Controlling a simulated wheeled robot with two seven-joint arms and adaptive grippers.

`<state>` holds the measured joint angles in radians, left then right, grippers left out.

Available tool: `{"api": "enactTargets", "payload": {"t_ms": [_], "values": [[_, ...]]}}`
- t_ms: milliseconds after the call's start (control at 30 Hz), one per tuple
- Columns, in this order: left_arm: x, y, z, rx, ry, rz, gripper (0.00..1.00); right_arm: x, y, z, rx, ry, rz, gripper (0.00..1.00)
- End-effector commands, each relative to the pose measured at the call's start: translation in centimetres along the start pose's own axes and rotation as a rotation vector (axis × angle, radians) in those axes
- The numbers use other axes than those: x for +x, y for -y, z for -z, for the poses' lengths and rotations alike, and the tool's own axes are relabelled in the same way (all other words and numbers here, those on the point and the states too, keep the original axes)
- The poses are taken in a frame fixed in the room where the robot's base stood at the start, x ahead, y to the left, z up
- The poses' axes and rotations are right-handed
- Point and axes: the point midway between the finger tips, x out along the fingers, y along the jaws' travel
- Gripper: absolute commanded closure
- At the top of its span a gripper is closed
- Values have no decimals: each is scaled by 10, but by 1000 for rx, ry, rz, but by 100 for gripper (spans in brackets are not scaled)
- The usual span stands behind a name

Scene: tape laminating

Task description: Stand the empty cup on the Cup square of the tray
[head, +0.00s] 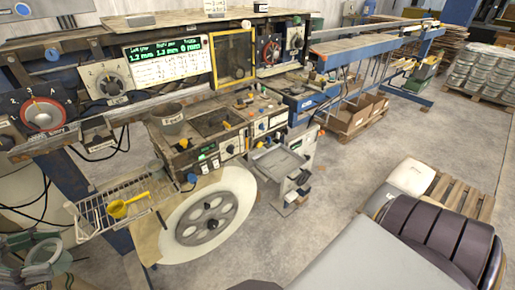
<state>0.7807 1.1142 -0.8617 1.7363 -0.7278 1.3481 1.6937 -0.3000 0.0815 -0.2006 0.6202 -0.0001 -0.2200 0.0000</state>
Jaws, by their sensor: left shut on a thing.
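A grey cup-like vessel (172,118) with a dark open top and a label stands at the left end of the machine's bench. My left gripper (43,256) is at the lower left corner, apart from both. It appears shut around a pale green, round-rimmed thing, which the fingers partly hide; I cannot tell whether this is the cup. My right gripper is not in view.
A wire basket (112,206) with a yellow scoop (126,207) hangs between my left gripper and the bench. Dials and a display (166,62) line the back. Open floor (345,185) lies right of the tray.

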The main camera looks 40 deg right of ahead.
Motion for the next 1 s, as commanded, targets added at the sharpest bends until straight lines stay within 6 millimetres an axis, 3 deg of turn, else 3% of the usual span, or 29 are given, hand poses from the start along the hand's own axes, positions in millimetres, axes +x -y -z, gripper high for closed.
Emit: {"api": "enactTargets", "payload": {"t_ms": [467, 1000], "values": [[2, -1, -10, -38, 1, 90, 64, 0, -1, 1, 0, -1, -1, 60], [12, -1, -40, -146, 2, 346, 64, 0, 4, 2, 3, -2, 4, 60]]}}
